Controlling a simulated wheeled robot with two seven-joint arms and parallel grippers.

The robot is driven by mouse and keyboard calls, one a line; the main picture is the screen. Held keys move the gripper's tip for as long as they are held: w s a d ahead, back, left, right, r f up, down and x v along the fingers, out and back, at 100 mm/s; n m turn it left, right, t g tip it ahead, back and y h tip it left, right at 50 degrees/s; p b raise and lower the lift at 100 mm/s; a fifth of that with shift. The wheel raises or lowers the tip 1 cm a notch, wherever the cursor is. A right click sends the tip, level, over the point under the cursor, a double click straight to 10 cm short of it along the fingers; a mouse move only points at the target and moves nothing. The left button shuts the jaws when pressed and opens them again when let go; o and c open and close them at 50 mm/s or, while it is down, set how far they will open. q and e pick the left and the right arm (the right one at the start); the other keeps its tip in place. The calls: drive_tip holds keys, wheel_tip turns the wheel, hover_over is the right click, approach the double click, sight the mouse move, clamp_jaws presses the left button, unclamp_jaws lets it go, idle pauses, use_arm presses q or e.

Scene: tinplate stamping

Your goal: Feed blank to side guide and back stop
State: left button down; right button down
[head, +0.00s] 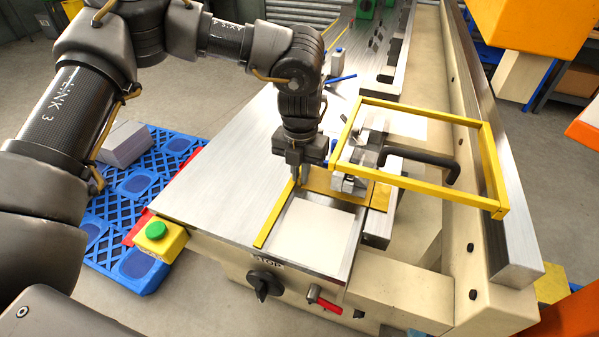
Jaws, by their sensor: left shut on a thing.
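A pale, flat blank (313,232) lies on the press bed at the front. A long yellow strip, which looks like the side guide (273,218), runs along its left side. My left gripper (297,180) points down at the far left corner of the blank, beside the upper end of the strip. Its jaws are shut on what looks like the blank's edge; the fingertips are too small to show the grip clearly. A yellow plate (318,180) and metal tooling (350,183) stand just beyond the blank. I cannot tell which part is the back stop. My right gripper is out of view.
A yellow guard frame (497,165) stands over the tooling, with a black bent handle (425,160) beneath it. A green button on a yellow box (158,238) sits at the front left. A blue pallet (110,225) carries a grey stack (125,143). The bed's left surface is clear.

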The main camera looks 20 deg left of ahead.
use_arm(q)
drive_tip(key=shift+w, duration=0.15)
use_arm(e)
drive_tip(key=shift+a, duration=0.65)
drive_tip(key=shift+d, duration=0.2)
use_arm(q)
drive_tip(key=shift+w, duration=0.35)
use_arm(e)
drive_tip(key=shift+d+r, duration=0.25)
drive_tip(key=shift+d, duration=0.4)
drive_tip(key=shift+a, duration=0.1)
